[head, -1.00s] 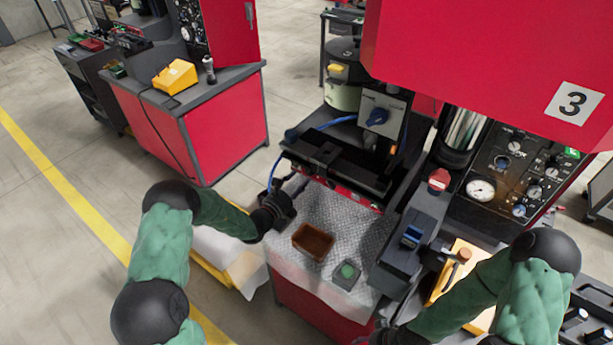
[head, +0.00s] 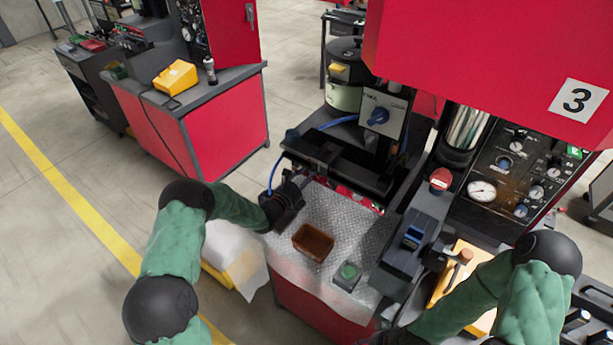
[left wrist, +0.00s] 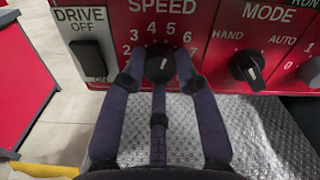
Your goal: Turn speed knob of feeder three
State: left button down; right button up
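The black speed knob (left wrist: 160,65), with a white pointer mark, sits below the word SPEED on the red panel (left wrist: 210,30) in the left wrist view. Its pointer slants slightly right of straight up, and numbers ring it. My left gripper (left wrist: 162,72) has a finger on each side of the knob and a third below it. The two side fingertips lie close against the knob's sides; I cannot tell whether they press on it. In the head view my left gripper (head: 290,196) is at the front of feeder three, and the knob is hidden. My right gripper is mostly cut off at the bottom edge.
A drive switch (left wrist: 88,58) is left of the knob and a mode knob (left wrist: 247,68) right of it. A second red cabinet (head: 225,130) stands left across open floor.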

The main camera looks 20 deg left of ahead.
pick_arm(q)
jog(key=shift+m, duration=0.4)
jog(key=shift+m+b, duration=0.85)
jog(key=shift+m, duration=1.65)
jog(key=c, duration=0.9)
grip_release()
jog(key=v, duration=1.2)
